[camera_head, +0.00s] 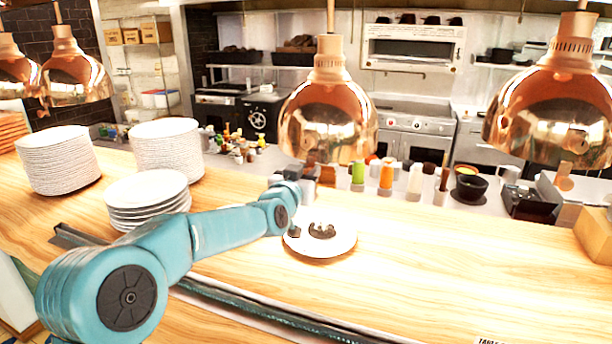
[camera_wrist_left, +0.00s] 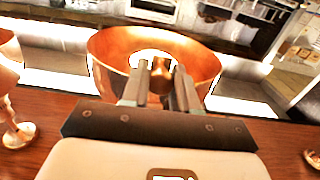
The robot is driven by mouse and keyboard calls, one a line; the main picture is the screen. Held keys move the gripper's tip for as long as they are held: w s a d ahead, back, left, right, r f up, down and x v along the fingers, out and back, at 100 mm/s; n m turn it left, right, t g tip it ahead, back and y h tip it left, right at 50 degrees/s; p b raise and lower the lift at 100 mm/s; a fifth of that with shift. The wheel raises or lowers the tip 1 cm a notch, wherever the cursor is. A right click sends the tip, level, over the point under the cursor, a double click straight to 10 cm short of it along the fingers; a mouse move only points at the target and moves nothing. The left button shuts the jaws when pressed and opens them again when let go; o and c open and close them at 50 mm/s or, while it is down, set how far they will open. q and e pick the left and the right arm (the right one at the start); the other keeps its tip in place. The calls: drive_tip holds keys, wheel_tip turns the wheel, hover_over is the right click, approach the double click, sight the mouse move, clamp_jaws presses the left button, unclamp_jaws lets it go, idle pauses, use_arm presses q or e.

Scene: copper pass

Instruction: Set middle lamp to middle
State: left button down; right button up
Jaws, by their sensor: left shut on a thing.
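The middle lamp (camera_head: 328,118) is a copper dome hanging on a rod above the wooden counter, between a left lamp (camera_head: 76,80) and a right lamp (camera_head: 556,112). Its dome also fills the upper middle of the left wrist view (camera_wrist_left: 110,48). My left gripper (camera_head: 302,180) is at the lower rim of the middle lamp. In the left wrist view my left gripper (camera_wrist_left: 160,88) is shut on a small copper knob (camera_wrist_left: 161,72) in front of the dome. In the head view the gripper partly hides this knob. My right gripper is in neither view.
A white plate (camera_head: 338,246) with dark pieces lies under the middle lamp. Stacks of white plates (camera_head: 58,160) stand at the left. Several bottles (camera_head: 386,178) line the counter's back edge. The counter (camera_head: 450,270) is clear at the front right.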

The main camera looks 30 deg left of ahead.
sight(306, 147)
use_arm(q)
wheel_tip(306, 147, up, 7)
drive_tip(key=shift+f+p, duration=0.1)
drive_tip(key=shift+p, duration=1.15)
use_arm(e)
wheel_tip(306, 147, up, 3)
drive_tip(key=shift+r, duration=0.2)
use_arm(q)
drive_tip(key=c, duration=1.1)
unclamp_jaws()
drive_tip(key=shift+o, duration=0.8)
drive_tip(key=shift+s, duration=0.15)
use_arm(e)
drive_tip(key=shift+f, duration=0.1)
